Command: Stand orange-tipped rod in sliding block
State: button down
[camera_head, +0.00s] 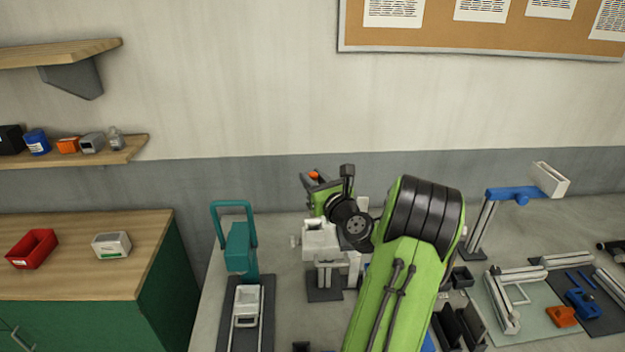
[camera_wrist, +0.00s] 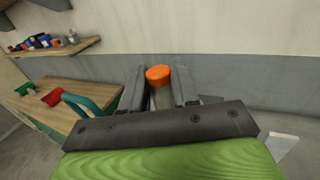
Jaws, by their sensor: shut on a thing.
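The orange tip of the rod (camera_head: 314,175) shows between the fingers of my gripper (camera_head: 316,181), raised above the back of the workbench. In the wrist view the orange cap (camera_wrist: 158,75) stands at the far end of the two dark fingers (camera_wrist: 159,91), with a short pale length of rod below it. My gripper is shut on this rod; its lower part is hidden. A pale hollow block (camera_head: 239,320) sits on a dark track at the front left of the bench and looks like the sliding block. My gripper is up and to the right of it, well apart.
A teal handled fixture (camera_head: 238,248) stands at the track's far end. A white block on a stand (camera_head: 320,240) is below my gripper. A blue-armed post (camera_head: 515,194) stands at right. A wooden-topped cabinet (camera_head: 75,282) is at left.

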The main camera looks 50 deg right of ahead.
jog(key=f+b, duration=0.5)
jog(key=shift+s+a+f+b, duration=0.1)
jog(key=shift+s+f+b, duration=0.15)
jog(key=shift+f+b, duration=0.1)
jog(key=shift+s+r, duration=0.15)
jog(key=shift+r+p, duration=0.1)
jog(key=shift+p, duration=0.5)
dwell(0.3)
jog(key=shift+f+b, duration=0.45)
jog(key=shift+f, duration=0.2)
jog(key=c, duration=1.1)
grip_release()
